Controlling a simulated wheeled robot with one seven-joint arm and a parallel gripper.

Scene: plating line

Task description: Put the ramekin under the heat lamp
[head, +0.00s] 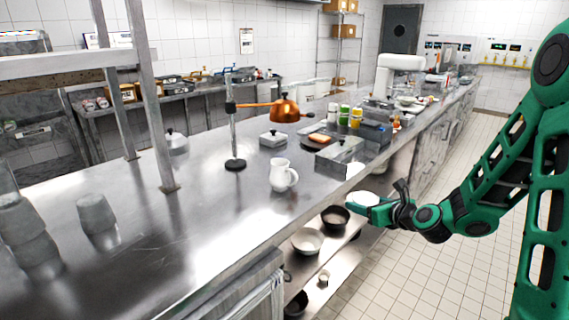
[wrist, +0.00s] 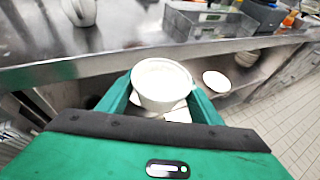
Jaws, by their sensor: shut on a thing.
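The white ramekin (wrist: 161,80) sits upright between the green fingers of my gripper (wrist: 160,92) in the wrist view. In the head view my gripper (head: 357,201) is shut on the ramekin (head: 369,197), in front of the counter's front edge. The heat lamp has a copper shade (head: 285,109) on an arm from an upright post with a round black base (head: 235,165). It stands on the steel counter (head: 225,205), further back and to the left of my gripper. The lamp does not show in the wrist view.
A white jug (head: 280,176) stands on the counter between my gripper and the lamp post. Bowls (head: 307,241) sit on the lower shelf.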

